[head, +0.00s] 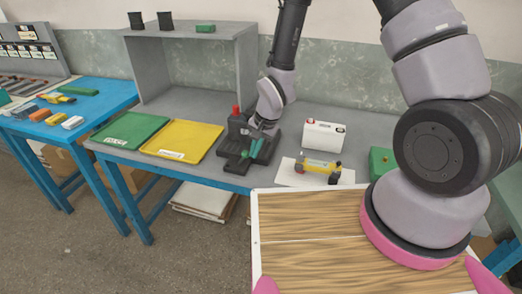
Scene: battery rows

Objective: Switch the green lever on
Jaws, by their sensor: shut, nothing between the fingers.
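The green lever (256,149) is on a dark grey device (232,145) on the grey bench, in the middle of the head view. The device also has a red knob (236,111) standing up at its back. My gripper (263,131) is shut and empty, pointing down at the device just above the green lever. The gripper partly covers the lever's upper end, and I cannot tell whether they touch. The lever slants down toward the front of the device; its exact position is hard to read.
Right of the device are a white box (324,135), a yellow and black part (320,168) on white paper, and a green block (382,162). Left lie a yellow tray (183,137) and a green tray (130,129). A grey shelf (246,60) stands behind.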

